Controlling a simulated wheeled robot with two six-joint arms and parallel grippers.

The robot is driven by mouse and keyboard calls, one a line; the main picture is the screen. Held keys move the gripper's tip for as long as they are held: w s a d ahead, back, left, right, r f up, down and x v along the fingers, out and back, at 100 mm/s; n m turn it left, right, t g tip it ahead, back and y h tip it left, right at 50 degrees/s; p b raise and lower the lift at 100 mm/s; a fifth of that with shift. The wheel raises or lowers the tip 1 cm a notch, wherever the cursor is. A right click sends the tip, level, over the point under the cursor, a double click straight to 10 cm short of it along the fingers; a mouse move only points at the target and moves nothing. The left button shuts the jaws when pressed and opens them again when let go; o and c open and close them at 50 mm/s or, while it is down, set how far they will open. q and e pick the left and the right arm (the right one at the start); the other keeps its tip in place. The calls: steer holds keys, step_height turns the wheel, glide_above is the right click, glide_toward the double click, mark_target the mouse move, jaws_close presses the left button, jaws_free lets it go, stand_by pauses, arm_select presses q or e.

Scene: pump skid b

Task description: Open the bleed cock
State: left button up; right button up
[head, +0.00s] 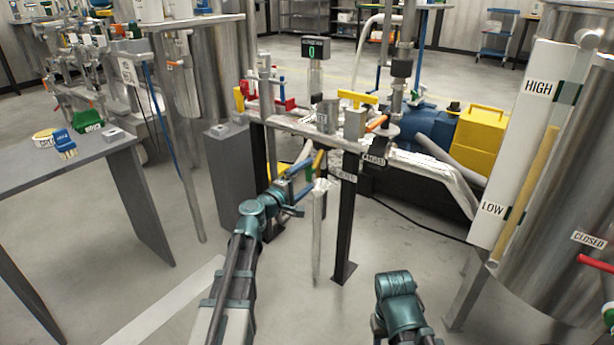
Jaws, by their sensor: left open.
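The pump skid's rail (300,128) stands in the middle of the head view on dark posts. A small cock with a yellowish handle (318,163) sits below the rail, above a pale pipe (317,235) that runs down towards the floor. It looks like the bleed cock, but its label is too small to read surely. My left gripper (302,188) is open and close to the left of this handle; I cannot tell whether they touch. My right arm shows at the bottom right, away from the skid, with its gripper out of sight.
Yellow (358,97) and orange (377,123) handles rise above the rail. A grey table (75,160) stands left, a steel tank (568,190) right. The floor in front is clear.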

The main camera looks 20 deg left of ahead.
arm_select(q)
steer(key=v, duration=0.6)
steer(key=shift+s, duration=0.4)
steer(key=shift+a, duration=0.1)
stand_by(5.0)
